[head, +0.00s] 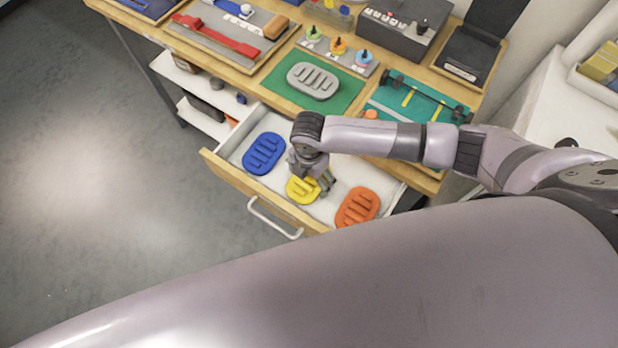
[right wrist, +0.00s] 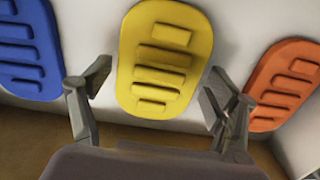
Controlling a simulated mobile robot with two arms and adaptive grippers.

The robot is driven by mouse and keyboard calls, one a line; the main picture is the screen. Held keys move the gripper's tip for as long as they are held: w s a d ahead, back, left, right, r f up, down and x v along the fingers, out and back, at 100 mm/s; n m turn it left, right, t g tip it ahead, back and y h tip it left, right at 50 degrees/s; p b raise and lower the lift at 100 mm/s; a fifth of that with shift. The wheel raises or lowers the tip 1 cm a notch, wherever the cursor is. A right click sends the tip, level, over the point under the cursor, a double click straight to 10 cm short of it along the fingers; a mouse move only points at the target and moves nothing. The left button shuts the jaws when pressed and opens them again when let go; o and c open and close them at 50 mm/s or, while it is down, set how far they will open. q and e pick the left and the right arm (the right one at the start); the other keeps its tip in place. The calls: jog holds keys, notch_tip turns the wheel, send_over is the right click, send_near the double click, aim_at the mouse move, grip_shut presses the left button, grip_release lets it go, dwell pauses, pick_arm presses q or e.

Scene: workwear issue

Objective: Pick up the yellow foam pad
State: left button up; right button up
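The yellow foam pad (head: 301,190) lies in the open drawer between a blue pad and an orange pad. It is oval with raised ribs and fills the middle of the right wrist view (right wrist: 164,62). My right gripper (head: 312,188) is over the yellow pad and hides part of it in the head view. In the right wrist view its fingers (right wrist: 155,90) are spread wide, one towards each long side of the pad, with nothing held. I cannot tell whether the fingertips touch the drawer floor. My left gripper is not in view.
The blue pad (head: 264,153) and the orange pad (head: 357,207) flank the yellow one closely. The wooden drawer front (head: 232,182) has a metal handle (head: 273,219). Above, the bench holds a grey pad (head: 313,80) on a green mat (head: 270,85) and several tools.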

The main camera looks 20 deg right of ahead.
jog(key=c, duration=1)
jog(key=shift+o, duration=0.2)
jog(key=shift+r, duration=0.15)
